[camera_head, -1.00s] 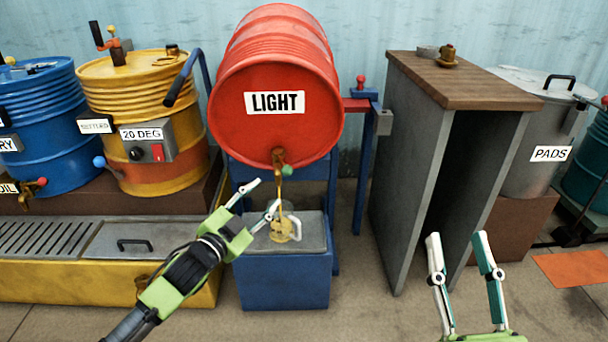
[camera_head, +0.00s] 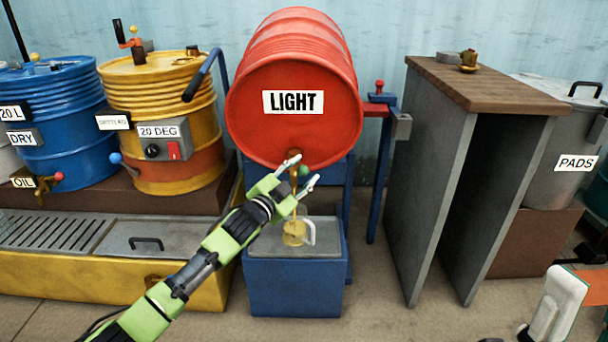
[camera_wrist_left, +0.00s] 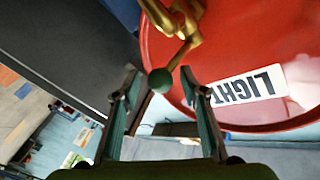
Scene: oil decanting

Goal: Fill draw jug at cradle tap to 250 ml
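The red drum (camera_head: 295,88) labelled LIGHT lies on its cradle with a brass tap at its lower front; the tap shows large in the left wrist view (camera_wrist_left: 178,25). Its green knob (camera_wrist_left: 160,80) lies between my left fingertips, with visible gaps. My left gripper (camera_head: 303,170) is open at the tap and partly hides it. A clear jug (camera_head: 295,232) with amber oil low inside stands under the tap on the blue stand (camera_head: 293,282). A thin amber streak reaches down into it. Its level marks are unreadable. Part of my right gripper (camera_head: 559,303) shows at lower right; its opening is unclear.
A wood-topped grey bench (camera_head: 485,85) stands right of the drum, with a grey PADS bin (camera_head: 560,150) beyond. A yellow drum (camera_head: 158,100) and a blue drum (camera_head: 60,120) stand left, above a yellow grated trough (camera_head: 110,285).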

